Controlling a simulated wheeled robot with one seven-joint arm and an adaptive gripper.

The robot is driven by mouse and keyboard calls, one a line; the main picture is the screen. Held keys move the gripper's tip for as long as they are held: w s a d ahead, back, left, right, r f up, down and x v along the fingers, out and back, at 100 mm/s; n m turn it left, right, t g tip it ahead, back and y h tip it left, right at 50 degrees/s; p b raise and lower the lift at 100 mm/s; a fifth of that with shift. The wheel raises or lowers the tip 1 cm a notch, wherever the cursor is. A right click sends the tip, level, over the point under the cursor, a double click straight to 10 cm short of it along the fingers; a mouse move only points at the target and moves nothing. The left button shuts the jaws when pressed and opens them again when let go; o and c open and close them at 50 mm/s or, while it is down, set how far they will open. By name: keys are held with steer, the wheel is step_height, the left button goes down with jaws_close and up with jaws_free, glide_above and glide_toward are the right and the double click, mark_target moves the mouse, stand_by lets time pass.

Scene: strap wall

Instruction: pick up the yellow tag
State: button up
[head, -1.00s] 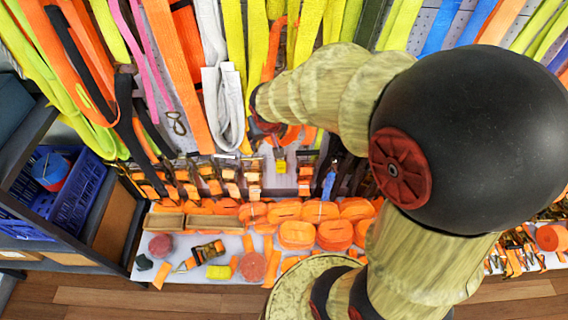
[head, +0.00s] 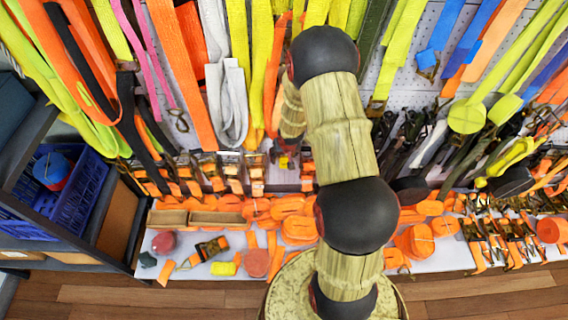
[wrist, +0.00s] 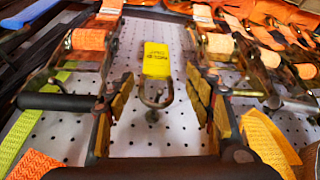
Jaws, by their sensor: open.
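The yellow tag (wrist: 156,60) hangs on a metal shackle (wrist: 154,97) against the white perforated panel in the wrist view. Dark print shows on its face. My gripper (wrist: 160,88) is open, with one yellow-padded finger on each side of the picture. The tag lies between the two fingers in this view, near their tips, and neither finger touches it visibly. How far in depth the tag is from the fingertips I cannot tell. In the head view, a small yellow patch (head: 284,162) shows just below my gripper, which my arm partly hides.
Ratchet buckles with orange straps (wrist: 90,40) flank the tag on both sides. Hanging straps (head: 185,75) fill the wall above. A white shelf (head: 205,282) below holds orange strap rolls (head: 300,230). A blue crate (head: 75,205) stands at the left.

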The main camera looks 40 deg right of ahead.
mark_target(284, 157)
steer(key=b+x, duration=0.1)
steer(key=x, duration=0.1)
steer(key=b+x, duration=0.1)
steer(key=x, duration=0.1)
steer(key=b+x, duration=0.1)
steer(key=x, duration=0.2)
steer(key=shift+s+d+r, duration=0.1)
steer(key=shift+d, duration=0.2)
steer(key=c, duration=1.3)
